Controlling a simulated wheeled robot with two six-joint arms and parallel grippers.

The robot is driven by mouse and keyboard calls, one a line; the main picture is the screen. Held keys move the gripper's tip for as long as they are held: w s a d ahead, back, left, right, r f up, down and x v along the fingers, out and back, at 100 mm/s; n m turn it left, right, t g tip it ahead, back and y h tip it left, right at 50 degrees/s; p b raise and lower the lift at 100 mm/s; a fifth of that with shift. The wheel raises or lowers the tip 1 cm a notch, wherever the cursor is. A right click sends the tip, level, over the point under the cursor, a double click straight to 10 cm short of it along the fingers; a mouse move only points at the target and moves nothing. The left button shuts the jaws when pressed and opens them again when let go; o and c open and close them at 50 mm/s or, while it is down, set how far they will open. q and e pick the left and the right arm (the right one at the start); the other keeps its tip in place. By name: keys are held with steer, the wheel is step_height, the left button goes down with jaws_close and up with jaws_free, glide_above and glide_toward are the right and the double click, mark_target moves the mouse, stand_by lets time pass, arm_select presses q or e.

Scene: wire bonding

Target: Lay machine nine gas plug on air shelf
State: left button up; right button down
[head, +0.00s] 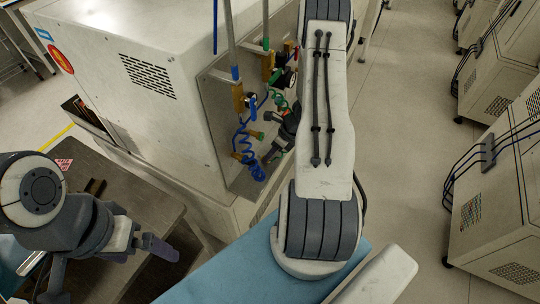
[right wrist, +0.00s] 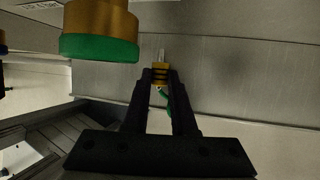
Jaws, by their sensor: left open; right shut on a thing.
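My right gripper (right wrist: 160,78) is shut on a small brass plug (right wrist: 160,72). A short green piece, like a hose, shows below the plug between the fingers. In the head view my right gripper (head: 283,128) is dark and beside the machine's recessed metal panel (head: 222,112), partly hidden by my arm. A large brass fitting with a green ring (right wrist: 100,40) is at the upper left of the right wrist view, apart from the fingers. I cannot tell which surface is the air shelf. My left gripper (head: 108,268) is open and empty at the lower left, over a dark table.
The white machine (head: 125,85) carries brass fittings, upright pipes and a coiled blue hose (head: 243,150) near my right gripper. The dark table (head: 150,195) stands at the left. More machines with cables (head: 495,205) stand at the right, across open floor (head: 415,150).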

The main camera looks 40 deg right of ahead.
steer(key=shift+s+a+f, duration=0.1)
steer(key=shift+s+f, duration=0.1)
steer(key=shift+f, duration=0.8)
steer(key=c, duration=0.6)
jaws_free()
steer(key=shift+c, duration=0.2)
steer(key=shift+d+r, duration=0.2)
steer(key=shift+r, duration=0.15)
steer(key=v, duration=1.1)
steer(key=shift+w+a+r+p, duration=0.2)
steer(key=shift+w+r+p, duration=0.1)
steer(key=shift+r, duration=0.1)
steer(key=shift+a, duration=0.1)
